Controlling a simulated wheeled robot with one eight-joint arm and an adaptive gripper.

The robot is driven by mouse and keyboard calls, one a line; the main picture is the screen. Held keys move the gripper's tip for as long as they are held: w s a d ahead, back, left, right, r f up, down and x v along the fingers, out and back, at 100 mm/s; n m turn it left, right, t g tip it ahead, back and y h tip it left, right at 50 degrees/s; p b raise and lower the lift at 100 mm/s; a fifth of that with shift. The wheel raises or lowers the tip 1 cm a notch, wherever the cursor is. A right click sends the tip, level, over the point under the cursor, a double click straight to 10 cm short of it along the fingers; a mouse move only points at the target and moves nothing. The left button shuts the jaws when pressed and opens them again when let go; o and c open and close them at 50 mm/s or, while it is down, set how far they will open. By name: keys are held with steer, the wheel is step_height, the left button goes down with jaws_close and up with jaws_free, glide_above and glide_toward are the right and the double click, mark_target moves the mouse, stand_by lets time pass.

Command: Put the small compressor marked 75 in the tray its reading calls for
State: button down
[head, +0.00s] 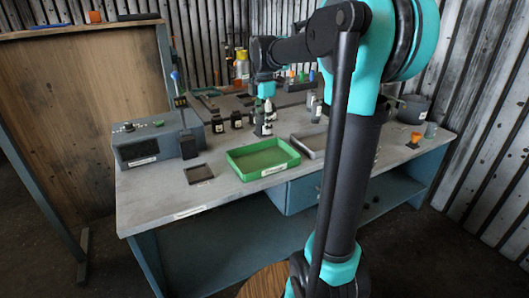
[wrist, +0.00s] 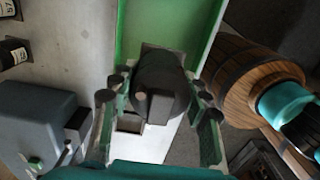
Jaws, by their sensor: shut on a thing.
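My gripper (wrist: 157,97) is shut on a dark, rounded compressor (wrist: 152,82) with a grey block on it. Its mark cannot be read here. In the head view my gripper (head: 265,101) is above the bench, behind the green tray. The green tray (head: 263,172) is empty, with a white label on its front; it also shows in the wrist view (wrist: 128,40). A grey tray (head: 307,152) stands to its right, partly hidden by my arm. A grey tester box (head: 155,148) stands at the bench's left; its reading is not legible.
Several small black compressors (head: 217,125) stand behind the trays; one in the wrist view (wrist: 12,53) bears a label. A small dark square holder (head: 199,174) lies between tester and green tray. A grey pot (head: 412,109) and orange item (head: 415,138) are at the right.

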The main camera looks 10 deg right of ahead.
step_height(320, 180, down, 12)
steer(key=shift+r, duration=0.25)
stand_by(0.4)
steer(key=c, duration=0.8)
jaws_free()
steer(key=shift+f, duration=0.1)
steer(key=shift+o, duration=0.2)
step_height(320, 180, up, 12)
steer(key=shift+r, duration=0.15)
